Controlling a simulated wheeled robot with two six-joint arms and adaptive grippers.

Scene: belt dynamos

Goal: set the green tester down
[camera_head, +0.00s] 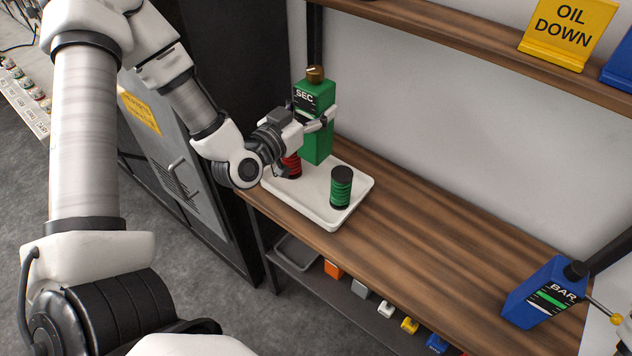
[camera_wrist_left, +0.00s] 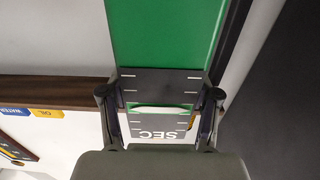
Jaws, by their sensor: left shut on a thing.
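The green tester (camera_head: 317,140) is a tall green box with a dark panel marked SEC and a brown knob on top. My left gripper (camera_head: 322,117) is shut on it near its upper part. The tester looks upright at the back of the white tray (camera_head: 350,208); I cannot tell whether its base touches anything. In the left wrist view the green tester (camera_wrist_left: 165,40) fills the space between the fingers of my left gripper (camera_wrist_left: 160,105), its SEC label upside down.
A green-banded cylinder (camera_head: 341,187) and a partly hidden red-banded one (camera_head: 292,165) stand on the tray. A blue BAR device (camera_head: 543,292) is at the shelf's right. The wooden shelf (camera_head: 430,225) between is clear. An upper shelf (camera_head: 450,43) holds a yellow OIL DOWN sign (camera_head: 568,30).

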